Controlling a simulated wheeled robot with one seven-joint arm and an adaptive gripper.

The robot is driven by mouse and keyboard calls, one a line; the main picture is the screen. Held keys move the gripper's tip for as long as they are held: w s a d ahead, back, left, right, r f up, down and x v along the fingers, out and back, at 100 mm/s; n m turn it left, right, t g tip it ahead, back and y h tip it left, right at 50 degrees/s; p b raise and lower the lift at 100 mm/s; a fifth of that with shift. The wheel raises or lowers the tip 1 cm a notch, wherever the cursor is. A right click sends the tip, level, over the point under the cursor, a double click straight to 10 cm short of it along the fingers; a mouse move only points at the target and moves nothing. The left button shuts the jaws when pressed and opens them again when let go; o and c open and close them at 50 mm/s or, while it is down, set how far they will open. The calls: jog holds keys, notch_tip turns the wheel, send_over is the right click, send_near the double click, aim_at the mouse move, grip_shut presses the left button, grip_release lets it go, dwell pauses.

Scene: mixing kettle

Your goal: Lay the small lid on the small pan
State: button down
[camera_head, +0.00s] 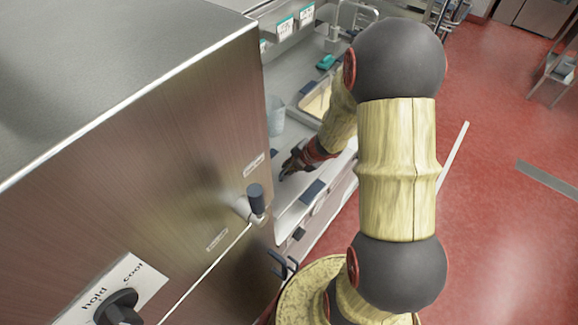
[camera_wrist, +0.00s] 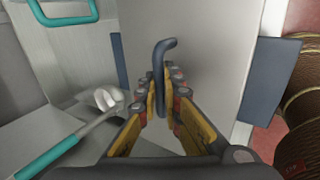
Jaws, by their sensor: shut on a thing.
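My gripper (camera_wrist: 163,95) is shut on a dark blue-grey hooked handle (camera_wrist: 165,48) in the wrist view. The handle stands over a flat grey metal panel (camera_wrist: 205,35), which looks like the small lid. Dark blue flat grips show at the panel's left (camera_wrist: 120,65) and right (camera_wrist: 270,82); they may belong to the small pan, whose body is hidden. I cannot tell whether lid and pan touch. In the head view my gripper (camera_head: 288,170) is low over the counter, small and partly hidden; a dark blue grip (camera_head: 313,190) lies just right of it.
A steel kettle housing (camera_head: 150,140) with a lever (camera_head: 256,198) and a knob (camera_head: 118,308) fills the left. A clear container (camera_head: 275,115) and an open pan (camera_head: 317,103) stand farther along the counter. A teal-handled ladle (camera_wrist: 75,138) lies left of my gripper. Red floor (camera_head: 500,110) is open at right.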

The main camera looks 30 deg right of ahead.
aim_at(297, 178)
jog(key=shift+f, duration=0.15)
dwell(0.4)
jog(key=c, duration=1.9)
grip_release()
jog(key=shift+o, duration=0.7)
jog(key=shift+f, duration=0.1)
jog(key=o, duration=0.4)
jog(key=shift+c, duration=0.2)
jog(key=shift+r, duration=0.2)
jog(key=shift+p+v, duration=3.05)
jog(key=shift+v, duration=0.4)
jog(key=shift+s+f, duration=0.1)
jog(key=shift+s, duration=0.05)
